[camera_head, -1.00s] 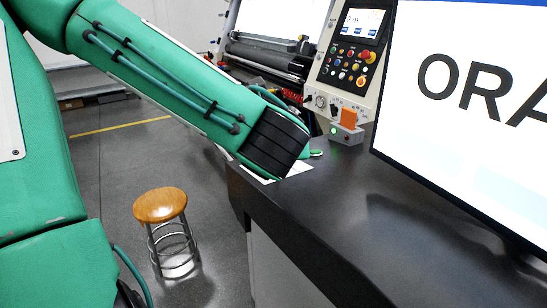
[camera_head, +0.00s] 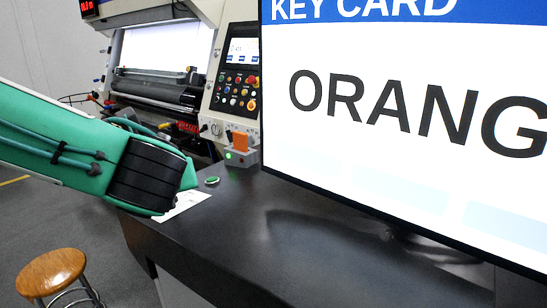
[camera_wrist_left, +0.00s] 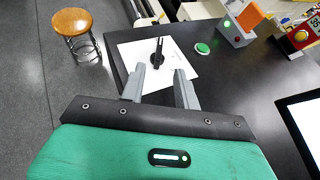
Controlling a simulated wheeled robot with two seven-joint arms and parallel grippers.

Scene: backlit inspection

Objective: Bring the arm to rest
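My left arm (camera_head: 70,152) comes in from the left in the head view, its black wrist band over the near left corner of the dark counter. Its fingers are hidden there. In the left wrist view my left gripper (camera_wrist_left: 159,72) has its two grey fingers apart with nothing between them. Beyond the fingertips a black handle-like object (camera_wrist_left: 158,53) is on a white sheet (camera_wrist_left: 132,50) on the counter. An orange card (camera_head: 240,142) sits in a grey reader (camera_head: 241,158) with a green light lit. My right gripper is not in view.
A screen (camera_head: 400,100) reading "KEY CARD" and "ORANG", cut off, stands at the right of the counter (camera_head: 300,245). A green disc (camera_head: 212,180) lies near the reader. A control panel (camera_head: 240,78) is behind. A wooden stool (camera_head: 50,272) stands on the floor at the left.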

